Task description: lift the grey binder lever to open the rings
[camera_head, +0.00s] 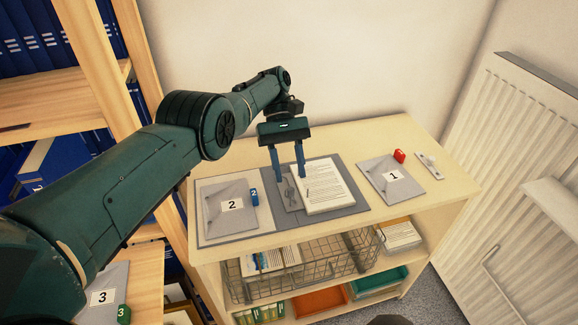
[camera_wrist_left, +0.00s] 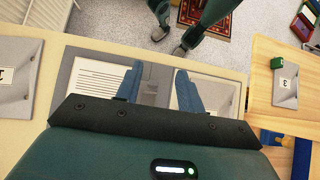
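An open grey binder (camera_head: 350,208) lies on the top of the wooden shelf unit, with a stack of printed paper (camera_head: 325,187) on its right side. The metal lever and ring mechanism (camera_head: 291,197) lies along the left edge of the paper. It is small, and I cannot tell the lever's angle. My left gripper (camera_head: 289,177) points down over the mechanism, its two blue fingers apart with nothing clearly between them. In the left wrist view the fingers (camera_wrist_left: 160,90) are also apart, with the binder (camera_wrist_left: 67,72) beyond them. My right gripper is not in view.
A grey folder marked 2 (camera_head: 222,222) with a blue block (camera_head: 254,196) lies left of the paper. A wall stands behind.

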